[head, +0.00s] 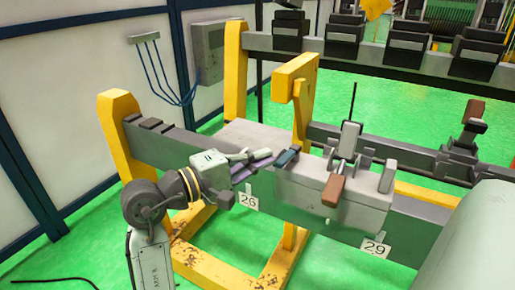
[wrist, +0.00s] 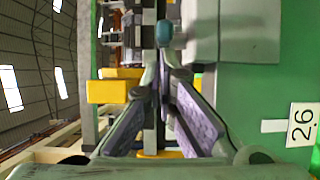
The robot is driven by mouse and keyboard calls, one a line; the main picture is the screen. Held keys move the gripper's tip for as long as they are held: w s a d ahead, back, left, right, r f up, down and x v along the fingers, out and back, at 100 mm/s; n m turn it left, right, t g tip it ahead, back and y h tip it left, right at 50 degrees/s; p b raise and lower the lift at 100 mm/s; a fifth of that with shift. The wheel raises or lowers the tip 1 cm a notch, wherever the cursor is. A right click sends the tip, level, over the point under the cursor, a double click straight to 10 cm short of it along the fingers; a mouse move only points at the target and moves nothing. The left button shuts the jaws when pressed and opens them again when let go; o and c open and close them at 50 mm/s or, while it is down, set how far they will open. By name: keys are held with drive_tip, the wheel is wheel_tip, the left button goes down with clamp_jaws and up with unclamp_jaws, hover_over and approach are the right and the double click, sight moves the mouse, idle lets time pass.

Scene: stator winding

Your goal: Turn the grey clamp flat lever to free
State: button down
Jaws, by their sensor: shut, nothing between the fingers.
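The grey clamp (head: 300,184) is a block on the long grey beam, beside the label 26. A flat lever with a dark teal end (head: 287,157) lies at its left side. In the wrist view the teal end (wrist: 165,33) shows just beyond the fingertips. My gripper (head: 268,155) comes in from the left, with its fingertips close to the teal end. In the wrist view my gripper (wrist: 161,85) has its purple-padded fingers closed together at the tips, with nothing between them. I cannot tell whether the tips touch the lever.
A brown-ended handle (head: 333,189) sticks out at the clamp's front, and an upright grey lever (head: 350,139) stands behind it. A yellow post (head: 300,105) rises behind the clamp. A pale rounded body (head: 475,245) fills the lower right. Green floor lies left of the stand.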

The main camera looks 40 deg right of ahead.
drive_tip(key=shift+s+a+p, duration=0.15)
drive_tip(key=shift+s+p, duration=0.25)
drive_tip(key=shift+s, duration=0.15)
idle(0.4)
